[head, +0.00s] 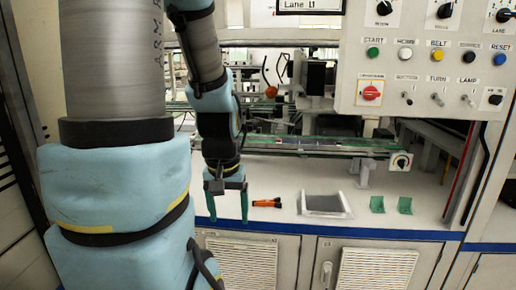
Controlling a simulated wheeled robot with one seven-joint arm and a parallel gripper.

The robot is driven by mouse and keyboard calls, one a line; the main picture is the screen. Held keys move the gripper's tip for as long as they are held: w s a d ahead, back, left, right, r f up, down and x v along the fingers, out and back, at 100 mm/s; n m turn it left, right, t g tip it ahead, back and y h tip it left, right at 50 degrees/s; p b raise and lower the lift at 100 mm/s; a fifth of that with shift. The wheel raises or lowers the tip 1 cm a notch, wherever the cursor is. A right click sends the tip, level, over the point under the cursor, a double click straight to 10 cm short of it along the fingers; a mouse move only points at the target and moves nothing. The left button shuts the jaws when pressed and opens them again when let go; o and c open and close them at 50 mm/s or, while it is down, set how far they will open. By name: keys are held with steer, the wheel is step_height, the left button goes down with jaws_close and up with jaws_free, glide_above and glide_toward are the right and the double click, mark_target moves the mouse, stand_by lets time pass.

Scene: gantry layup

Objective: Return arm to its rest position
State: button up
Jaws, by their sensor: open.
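My arm comes down from the top left of the head view and bends toward the worktop. My gripper (228,206) hangs fingers down at the near edge of the white worktop (280,180). Its two green fingers are spread apart with nothing between them. The arm's upper links fill the left side of the view and hide what is behind them.
An orange and black tool (267,203) lies just right of my gripper. Right of it are a grey tray (326,205) and two green pieces (377,204) (405,205). A conveyor (310,145) runs behind. A control panel (430,60) overhangs at upper right.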

step_height(320, 180, up, 14)
steer(key=p, duration=1.2)
stand_by(1.0)
